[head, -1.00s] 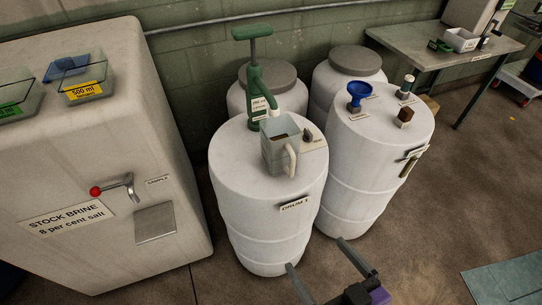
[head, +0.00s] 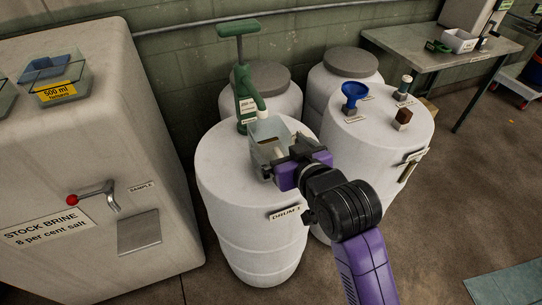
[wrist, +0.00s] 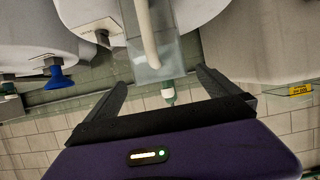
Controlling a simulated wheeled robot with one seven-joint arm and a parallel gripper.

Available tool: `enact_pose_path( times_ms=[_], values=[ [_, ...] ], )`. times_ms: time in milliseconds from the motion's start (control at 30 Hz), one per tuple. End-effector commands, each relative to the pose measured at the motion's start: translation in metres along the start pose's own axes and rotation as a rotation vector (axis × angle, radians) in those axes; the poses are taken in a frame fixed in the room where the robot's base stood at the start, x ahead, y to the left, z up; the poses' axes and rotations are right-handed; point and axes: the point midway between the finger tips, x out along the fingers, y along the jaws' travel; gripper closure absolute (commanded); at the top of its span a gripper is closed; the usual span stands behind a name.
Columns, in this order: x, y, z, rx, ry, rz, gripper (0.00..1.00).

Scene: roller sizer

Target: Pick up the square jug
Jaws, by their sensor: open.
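The square jug (head: 268,130) is a clear, grey-tinted container standing upright on the lid of the white drum (head: 224,175), beneath the spout of a green hand pump. My gripper (head: 276,160) is at the jug's near right side, hiding its handle and lower part in the head view. In the wrist view the jug (wrist: 152,65) and its pale handle (wrist: 147,30) show ahead, in line with the gap between the two spread fingers of my gripper (wrist: 162,82). The jaws are open and hold nothing. I cannot tell whether they touch the jug.
The green pump (head: 243,85) rises close behind the jug. A second drum (head: 372,135) at right carries a blue funnel (head: 353,93) and small items. A bench (head: 425,48) is at back right.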

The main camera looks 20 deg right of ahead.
Motion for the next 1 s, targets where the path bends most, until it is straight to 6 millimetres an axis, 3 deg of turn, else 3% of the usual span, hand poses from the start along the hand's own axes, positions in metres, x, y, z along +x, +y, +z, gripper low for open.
enact_pose_path(
  times_ms=[533,867,1000],
  values=[
    [0.064,0.001,-0.003,-0.001,0.0,0.0,0.0],
    [0.07,0.001,-0.003,0.0,0.0,0.0,0.0],
    [0.07,0.001,-0.003,0.0,0.001,0.0,0.28]
  ],
)
